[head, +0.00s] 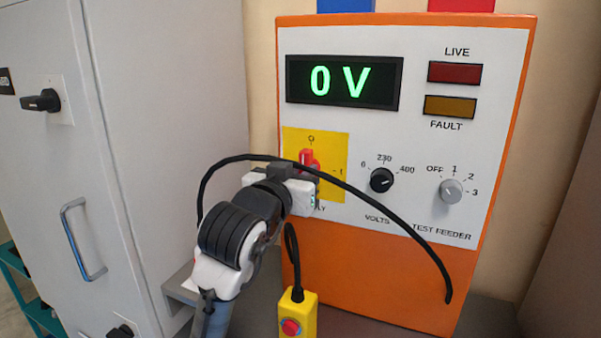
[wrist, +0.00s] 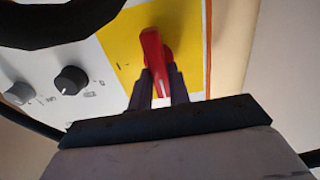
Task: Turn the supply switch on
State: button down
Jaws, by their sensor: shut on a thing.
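The supply switch is a red rotary handle (head: 307,157) on a yellow plate (head: 330,170) at the left of the orange and white panel. The handle points up toward the "0" mark; a "1" mark is at its right. My gripper (head: 297,172) is at the handle, partly hiding it in the head view. In the wrist view my two dark fingers (wrist: 158,88) stand one on each side of the red handle (wrist: 152,50) and are shut on it. The display (head: 344,82) reads 0 V.
The LIVE lamp (head: 455,72) and FAULT lamp (head: 450,106) look unlit. The VOLTS knob (head: 382,180) and TEST FEEDER knob (head: 451,190) are to the right. A black cable (head: 400,220) arcs across the panel front. A yellow pendant with a red button (head: 298,315) stands below. A grey cabinet (head: 170,120) is left.

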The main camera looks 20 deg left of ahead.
jog(key=shift+m, duration=0.4)
jog(key=m+b, duration=0.3)
jog(key=m, duration=0.2)
jog(key=m+b, duration=0.2)
jog(key=m, duration=0.4)
jog(key=f+m+b, duration=0.1)
jog(key=m+b, duration=0.2)
jog(key=m, duration=0.2)
jog(key=shift+d+m+b, duration=0.35)
jog(key=shift+d+m, duration=0.05)
jog(key=shift+m, duration=0.3)
jog(key=c, duration=1.3)
grip_release()
jog(key=shift+s+r, duration=0.1)
